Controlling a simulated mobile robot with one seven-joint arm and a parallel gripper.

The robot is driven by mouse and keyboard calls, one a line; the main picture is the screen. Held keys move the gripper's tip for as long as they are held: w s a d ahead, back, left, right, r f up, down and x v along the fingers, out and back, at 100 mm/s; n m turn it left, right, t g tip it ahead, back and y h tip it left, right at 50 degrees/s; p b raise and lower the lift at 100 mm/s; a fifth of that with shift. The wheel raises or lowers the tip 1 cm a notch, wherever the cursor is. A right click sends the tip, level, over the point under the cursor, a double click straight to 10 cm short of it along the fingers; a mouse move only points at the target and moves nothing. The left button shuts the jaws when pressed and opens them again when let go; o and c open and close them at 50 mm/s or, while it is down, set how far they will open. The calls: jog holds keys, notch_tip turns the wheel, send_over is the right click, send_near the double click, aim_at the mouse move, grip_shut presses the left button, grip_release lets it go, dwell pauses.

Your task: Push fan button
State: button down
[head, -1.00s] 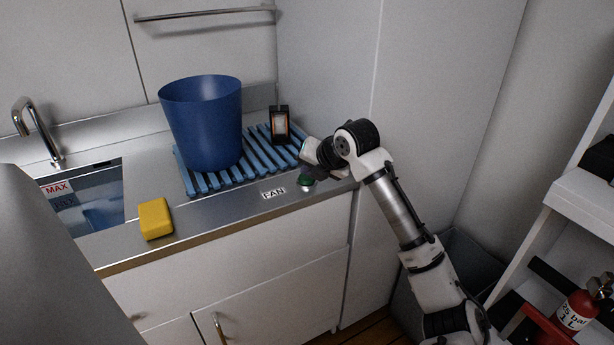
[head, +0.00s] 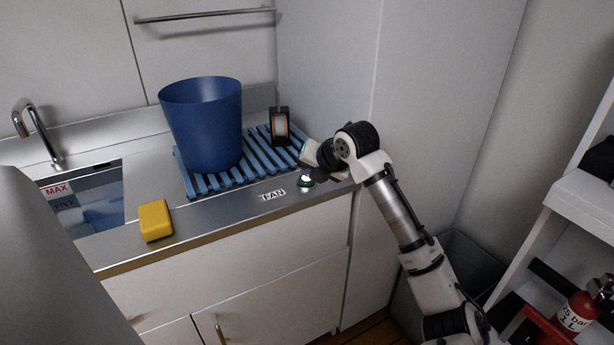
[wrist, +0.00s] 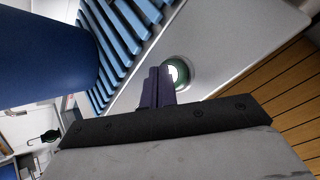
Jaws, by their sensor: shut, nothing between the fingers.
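The fan button (head: 305,182) is a small round green button with a bright, lit centre, set in the steel counter near its front edge. It stands just right of the white FAN label (head: 272,195). In the wrist view the button (wrist: 175,72) shows just beyond the fingertips, partly covered by them. My gripper (wrist: 157,85) is shut and empty, its dark fingers close together and pointing at the counter beside the button. I cannot tell whether the fingertips touch it. In the head view my wrist hides most of the fingers.
A blue bucket (head: 203,125) stands on a blue slatted rack (head: 262,152) left of the button. A small dark device (head: 280,126) stands at the rack's back. A yellow sponge (head: 155,220) lies on the counter near the sink (head: 85,205). A wall rises behind my arm.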

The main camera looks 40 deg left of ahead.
aim_at(309, 181)
jog(key=shift+r, duration=0.55)
jog(key=shift+r+p, duration=2.4)
jog(key=shift+r, duration=0.6)
